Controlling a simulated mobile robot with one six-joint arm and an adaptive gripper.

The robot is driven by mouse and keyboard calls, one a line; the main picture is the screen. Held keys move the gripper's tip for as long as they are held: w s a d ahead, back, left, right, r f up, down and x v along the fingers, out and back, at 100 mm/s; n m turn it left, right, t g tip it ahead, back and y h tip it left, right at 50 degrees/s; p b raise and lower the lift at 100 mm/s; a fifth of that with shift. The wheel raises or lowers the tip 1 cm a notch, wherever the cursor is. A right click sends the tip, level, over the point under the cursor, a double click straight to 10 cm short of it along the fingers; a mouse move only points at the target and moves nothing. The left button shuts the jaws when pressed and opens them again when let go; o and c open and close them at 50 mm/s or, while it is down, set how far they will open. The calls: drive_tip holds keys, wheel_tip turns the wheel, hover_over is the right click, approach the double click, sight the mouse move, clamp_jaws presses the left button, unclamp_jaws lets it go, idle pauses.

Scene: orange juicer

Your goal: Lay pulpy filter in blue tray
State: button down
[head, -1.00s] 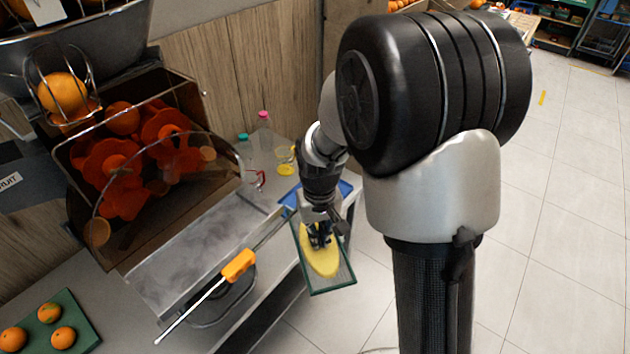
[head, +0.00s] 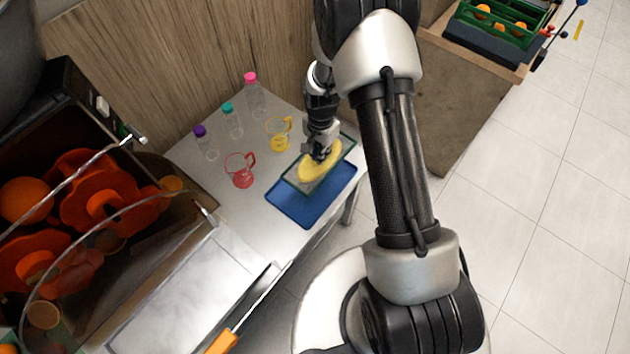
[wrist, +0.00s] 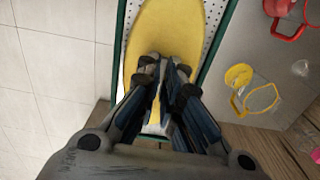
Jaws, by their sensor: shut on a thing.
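The pulpy filter (head: 295,182) is a green-framed rectangular screen with a yellow pulp mass (head: 318,166) on it. My gripper (head: 321,152) is over the pulp side of the filter, shut on it. In the wrist view my gripper (wrist: 160,85) reaches down at the yellow mass, and the filter's green frame (wrist: 117,50) runs along both sides. The blue tray (head: 310,208) lies flat on the steel counter near its front edge. The filter is over the tray's far part and hides it; I cannot tell whether they touch.
A red-handled jug (head: 240,170) and a yellow-handled jug (head: 279,134) stand left of the filter. Bottles with purple, teal and pink (head: 251,77) caps stand behind. The juicer (head: 110,210) is at the left. An orange-handled tool (head: 222,342) lies at the front.

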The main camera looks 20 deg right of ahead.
sight(319, 189)
wheel_tip(319, 189, down, 19)
drive_tip(key=b, duration=0.3)
drive_tip(key=shift+b, duration=0.4)
drive_tip(key=shift+f, duration=0.15)
drive_tip(key=c, duration=1.8)
unclamp_jaws()
